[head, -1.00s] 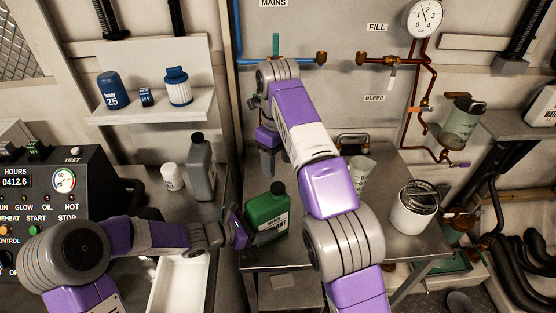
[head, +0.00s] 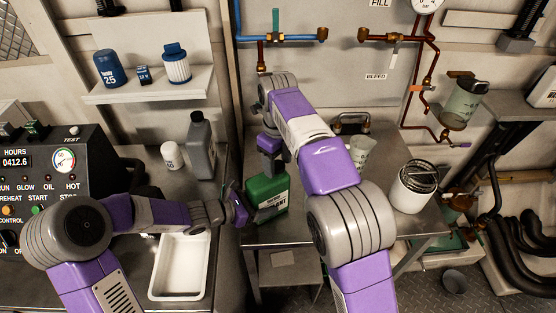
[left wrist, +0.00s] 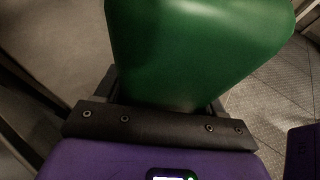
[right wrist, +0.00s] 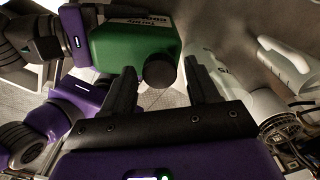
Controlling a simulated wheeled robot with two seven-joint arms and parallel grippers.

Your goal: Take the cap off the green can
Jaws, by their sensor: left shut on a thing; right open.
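The green can (head: 268,200) stands on the metal table in the head view. My left gripper (head: 243,208) is shut on the can's left side; green fills the left wrist view (left wrist: 200,50) between the fingers. The dark round cap (right wrist: 160,72) shows on the can in the right wrist view. My right gripper (head: 269,160) is open and points down just over the can's top. In the right wrist view its fingers (right wrist: 163,92) stand on either side of the cap's line, apart from it. In the head view the cap is hidden behind this gripper.
A grey bottle (head: 201,147) and a small white bottle (head: 172,156) stand to the left. A white tray (head: 206,266) lies in front of them. A clear measuring jug (head: 361,150) and a white canister (head: 410,190) stand on the table to the right.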

